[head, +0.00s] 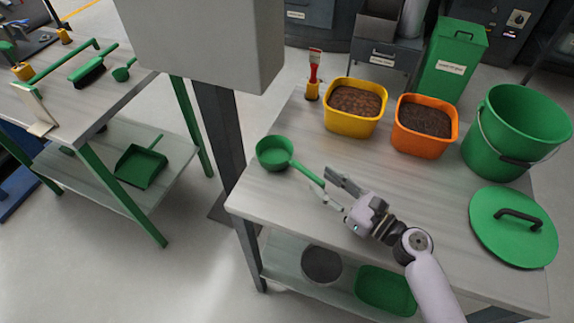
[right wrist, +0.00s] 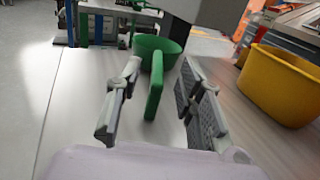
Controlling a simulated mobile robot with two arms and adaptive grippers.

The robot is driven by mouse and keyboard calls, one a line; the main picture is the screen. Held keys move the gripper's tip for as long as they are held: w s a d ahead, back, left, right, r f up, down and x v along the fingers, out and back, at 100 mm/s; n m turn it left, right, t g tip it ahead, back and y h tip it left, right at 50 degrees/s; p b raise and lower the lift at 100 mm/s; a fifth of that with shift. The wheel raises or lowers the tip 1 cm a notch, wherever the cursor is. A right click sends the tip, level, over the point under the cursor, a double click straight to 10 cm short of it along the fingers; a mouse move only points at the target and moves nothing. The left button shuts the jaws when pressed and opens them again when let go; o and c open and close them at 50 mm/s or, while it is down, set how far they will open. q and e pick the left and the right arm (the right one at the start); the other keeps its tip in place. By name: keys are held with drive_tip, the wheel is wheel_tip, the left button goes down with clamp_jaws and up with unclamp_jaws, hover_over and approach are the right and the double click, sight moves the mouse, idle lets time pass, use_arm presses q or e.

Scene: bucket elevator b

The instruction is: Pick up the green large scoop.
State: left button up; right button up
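The green large scoop (head: 274,152) lies on the right-hand table near its left corner, its handle pointing right and toward me. My right gripper (head: 335,190) is open at the handle's end. In the right wrist view the scoop's handle (right wrist: 155,85) stands between the two open fingers (right wrist: 160,95), with a gap on each side, and the scoop's bowl (right wrist: 158,48) is beyond the fingertips. My left gripper is not in view.
A yellow bin (head: 354,108) and an orange bin (head: 425,127) with dark contents stand behind, with a green bucket (head: 515,130) and its lid (head: 513,228) at right. A grey column (head: 222,135) rises beside the table's left edge. A smaller green scoop (head: 121,74) lies on the left table.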

sight(303, 167)
drive_tip(key=shift+w+a+f, duration=0.2)
drive_tip(key=shift+f, duration=0.25)
drive_tip(key=shift+w+a+r, duration=0.1)
drive_tip(key=shift+w+a, duration=0.25)
drive_tip(key=shift+a, duration=0.1)
drive_tip(key=p+x, duration=0.1)
drive_tip(key=x, duration=0.4)
drive_tip(key=shift+p, duration=0.3)
drive_tip(key=shift+w+a, duration=0.3)
drive_tip(key=shift+a, duration=0.1)
drive_tip(key=shift+c, duration=0.4)
clamp_jaws()
